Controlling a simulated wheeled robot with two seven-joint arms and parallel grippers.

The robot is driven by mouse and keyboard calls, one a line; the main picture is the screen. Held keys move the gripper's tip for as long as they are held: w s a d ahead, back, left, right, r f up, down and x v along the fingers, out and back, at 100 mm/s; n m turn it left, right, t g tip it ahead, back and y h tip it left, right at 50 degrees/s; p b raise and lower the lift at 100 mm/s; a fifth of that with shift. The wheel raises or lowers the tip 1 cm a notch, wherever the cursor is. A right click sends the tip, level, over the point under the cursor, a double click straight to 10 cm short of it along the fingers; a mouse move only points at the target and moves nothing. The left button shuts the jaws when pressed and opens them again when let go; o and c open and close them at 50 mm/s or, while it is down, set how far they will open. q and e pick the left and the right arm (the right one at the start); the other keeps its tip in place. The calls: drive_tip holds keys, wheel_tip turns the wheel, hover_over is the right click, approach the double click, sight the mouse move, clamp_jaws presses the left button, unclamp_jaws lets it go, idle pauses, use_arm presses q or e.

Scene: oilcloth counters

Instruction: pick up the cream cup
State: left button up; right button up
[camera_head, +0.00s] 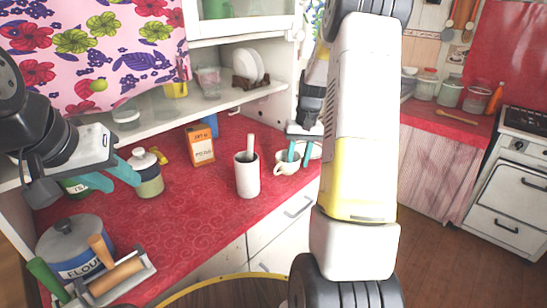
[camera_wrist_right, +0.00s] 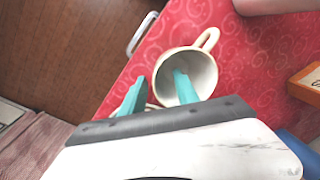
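The cream cup (camera_head: 284,169) stands upright near the front edge of the red counter, its handle to the left in the head view. In the right wrist view the cup (camera_wrist_right: 205,72) shows its open mouth, handle at the top. My right gripper (camera_head: 298,155) is down at the cup with its teal fingers apart. In the wrist view (camera_wrist_right: 156,92) one finger reaches inside the cup and the other is outside its wall. Whether either touches the wall cannot be told. My left gripper (camera_head: 112,177) is open and empty, beside a lidded jar (camera_head: 149,180).
A tall white container (camera_head: 247,180) stands left of the cup, with an orange-labelled box (camera_head: 200,147) behind. A flour canister (camera_head: 72,248) and a rack with rolling pin (camera_head: 118,277) are at the front left. A white dish (camera_head: 313,151) is close right of the cup.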

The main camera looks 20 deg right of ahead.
clamp_jaws()
drive_tip(key=shift+r, duration=0.1)
idle(0.3)
drive_tip(key=shift+r, duration=0.6)
wheel_tip(320, 180, up, 2)
drive_tip(key=shift+r, duration=0.15)
drive_tip(key=s+a, duration=0.3)
drive_tip(key=s, duration=0.4)
drive_tip(key=s+a+r, duration=0.1)
drive_tip(key=s+a, duration=0.3)
drive_tip(key=s, duration=0.3)
drive_tip(key=shift+s+r, duration=0.2)
